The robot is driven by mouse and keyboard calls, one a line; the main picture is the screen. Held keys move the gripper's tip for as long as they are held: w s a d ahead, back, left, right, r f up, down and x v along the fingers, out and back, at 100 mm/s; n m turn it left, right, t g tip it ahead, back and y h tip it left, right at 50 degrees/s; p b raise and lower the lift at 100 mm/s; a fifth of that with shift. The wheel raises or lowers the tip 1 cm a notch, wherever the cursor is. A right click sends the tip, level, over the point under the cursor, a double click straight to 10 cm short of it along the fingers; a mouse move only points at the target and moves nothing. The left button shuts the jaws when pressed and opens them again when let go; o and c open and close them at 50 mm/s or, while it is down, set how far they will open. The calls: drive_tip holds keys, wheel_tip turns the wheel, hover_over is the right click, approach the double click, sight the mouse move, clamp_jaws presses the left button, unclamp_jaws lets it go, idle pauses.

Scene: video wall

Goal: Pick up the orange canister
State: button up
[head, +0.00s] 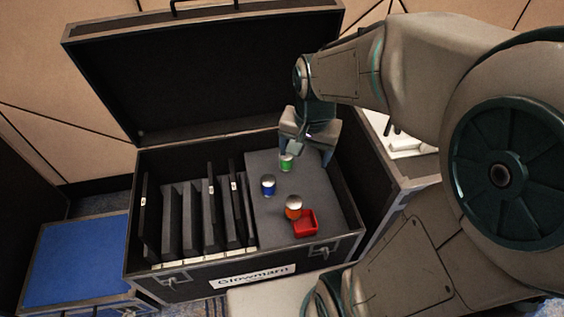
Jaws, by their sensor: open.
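An orange canister (293,208) with a pale lid stands upright on the grey surface (268,226) inside the black case, close beside a small red tray (306,222). A blue canister (268,185) stands behind it to the left. A green canister (286,163) stands farther back. My gripper (307,158) is open, with its fingers pointing down around or just beside the green canister; I cannot tell which. It is behind the orange canister and apart from it.
The case's left half holds several upright dark panels (188,215) in slots. The open lid (205,70) rises at the back. The case's front wall (250,270) borders the grey surface. A blue-topped box (75,255) stands at left.

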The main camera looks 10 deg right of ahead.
sight(293, 200)
drive_tip(key=w+f+m+b, duration=0.2)
drive_tip(key=f+b, duration=0.2)
drive_tip(key=f, duration=0.3)
drive_tip(key=w+f+m+g+b, duration=0.1)
drive_tip(key=w+f+m+b, duration=0.1)
drive_tip(key=f+b, duration=0.2)
drive_tip(key=w+f+m+b, duration=0.2)
drive_tip(key=w+f+b, duration=0.1)
drive_tip(key=f, duration=0.8)
drive_tip(key=shift+f+b, duration=0.1)
drive_tip(key=shift+b, duration=0.75)
wheel_tip(293, 200, down, 8)
drive_tip(key=b, duration=0.3)
drive_tip(key=shift+f, duration=0.25)
drive_tip(key=shift+s+d+f+b, duration=0.15)
drive_tip(key=shift+f+b, duration=0.75)
drive_tip(key=shift+f, duration=0.45)
drive_tip(key=shift+s+f+b, duration=0.15)
drive_tip(key=shift+f+b, duration=0.75)
drive_tip(key=shift+f, duration=0.4)
drive_tip(key=shift+r, duration=0.1)
drive_tip(key=c, duration=1.2)
